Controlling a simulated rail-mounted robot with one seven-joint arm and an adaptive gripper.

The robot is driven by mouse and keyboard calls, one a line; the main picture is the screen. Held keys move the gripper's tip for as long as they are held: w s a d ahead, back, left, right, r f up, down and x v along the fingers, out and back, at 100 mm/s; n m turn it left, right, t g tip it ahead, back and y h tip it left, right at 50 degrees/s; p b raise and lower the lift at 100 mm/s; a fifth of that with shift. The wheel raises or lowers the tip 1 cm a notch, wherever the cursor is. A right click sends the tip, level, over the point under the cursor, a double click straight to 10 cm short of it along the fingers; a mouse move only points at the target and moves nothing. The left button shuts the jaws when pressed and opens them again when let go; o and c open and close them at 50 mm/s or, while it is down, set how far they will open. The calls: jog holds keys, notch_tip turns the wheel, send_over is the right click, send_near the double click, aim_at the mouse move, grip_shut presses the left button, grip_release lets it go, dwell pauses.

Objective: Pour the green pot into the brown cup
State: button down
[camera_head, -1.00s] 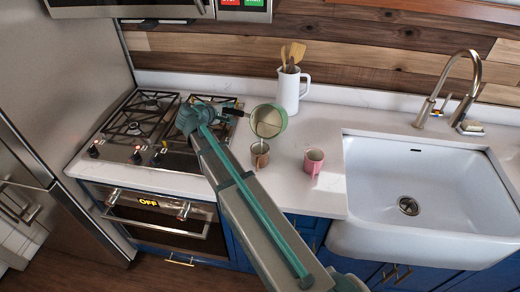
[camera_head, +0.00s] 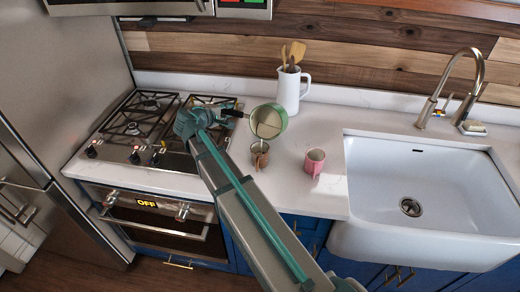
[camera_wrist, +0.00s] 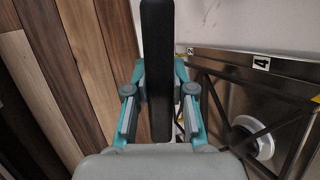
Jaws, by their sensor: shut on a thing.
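The green pot (camera_head: 281,123) is tilted strongly in the head view, its open mouth facing the camera. Its rim is just above the brown cup (camera_head: 260,154), which stands upright on the white counter. The pot's inside looks pale, and I cannot make out any contents or stream. My gripper (camera_head: 222,112) is at the pot's dark handle, left of the pot, over the stove's edge. In the wrist view my gripper (camera_wrist: 158,100) is shut on the black handle (camera_wrist: 157,60) between its two teal fingers. The pot's body is not visible there.
A pink cup (camera_head: 314,162) stands on the counter right of the brown cup. A white pitcher with wooden utensils (camera_head: 289,90) stands behind the pot. The gas stove (camera_head: 150,125) is left, the white sink (camera_head: 430,190) right. Counter between pink cup and pitcher is clear.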

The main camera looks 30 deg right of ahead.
jog(key=shift+s+a+f+t+h+b, duration=0.2)
jog(key=shift+f+t+h+b, duration=0.15)
jog(key=shift+b, duration=0.95)
jog(key=shift+s+a+r+t+h+b, duration=0.2)
jog(key=shift+s+a+t+h+b, duration=0.45)
jog(key=shift+b, duration=2)
jog(key=shift+s+a+t+h+b, duration=0.25)
jog(key=shift+h+b, duration=0.4)
jog(key=shift+b, duration=1.45)
jog(key=shift+a+t+h+b, duration=0.3)
jog(key=shift+h+b, duration=0.35)
jog(key=shift+b, duration=1.4)
